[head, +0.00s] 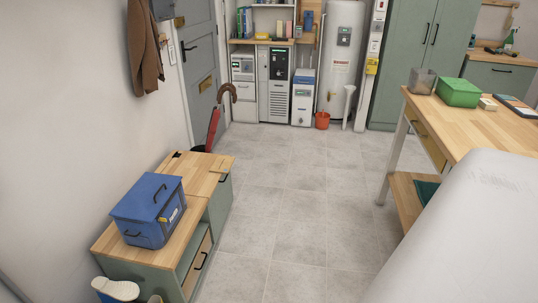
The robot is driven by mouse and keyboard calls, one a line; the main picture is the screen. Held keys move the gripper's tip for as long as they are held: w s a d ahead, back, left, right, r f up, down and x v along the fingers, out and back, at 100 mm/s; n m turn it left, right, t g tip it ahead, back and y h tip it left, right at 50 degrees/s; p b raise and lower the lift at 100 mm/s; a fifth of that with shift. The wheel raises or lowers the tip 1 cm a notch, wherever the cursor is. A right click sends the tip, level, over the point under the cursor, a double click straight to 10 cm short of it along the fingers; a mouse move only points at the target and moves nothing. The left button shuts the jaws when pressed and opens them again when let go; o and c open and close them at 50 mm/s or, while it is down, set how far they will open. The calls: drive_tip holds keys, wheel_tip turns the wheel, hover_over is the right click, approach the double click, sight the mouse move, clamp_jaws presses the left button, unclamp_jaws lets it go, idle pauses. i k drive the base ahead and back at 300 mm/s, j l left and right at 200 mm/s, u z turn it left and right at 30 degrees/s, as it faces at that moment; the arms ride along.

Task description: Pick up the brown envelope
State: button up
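A flat tan piece (222,164) lies at the far right corner of the low bench top and seems to reach its edge. It may be the brown envelope, but its colour is close to the wood and I cannot be sure. No other envelope stands out clearly. My gripper is not in view. A large white rounded shape, probably my own arm, fills the lower right and hides part of the right-hand table and floor.
The low green bench (133,228) stands along the left wall with a blue lidded box (148,208) on it. A wooden table (480,128) at right carries a green box (458,92). The tiled floor between is clear.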

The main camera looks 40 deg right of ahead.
sight(223, 164)
drive_tip(key=z, duration=1)
drive_tip(key=i+l, duration=0.1)
drive_tip(key=i, duration=0.35)
drive_tip(key=i+l+u, duration=0.1)
drive_tip(key=i, duration=0.4)
drive_tip(key=i+l, duration=0.2)
drive_tip(key=i, duration=0.25)
drive_tip(key=i+l+u, duration=0.1)
drive_tip(key=i, duration=0.4)
drive_tip(key=u, duration=3.2)
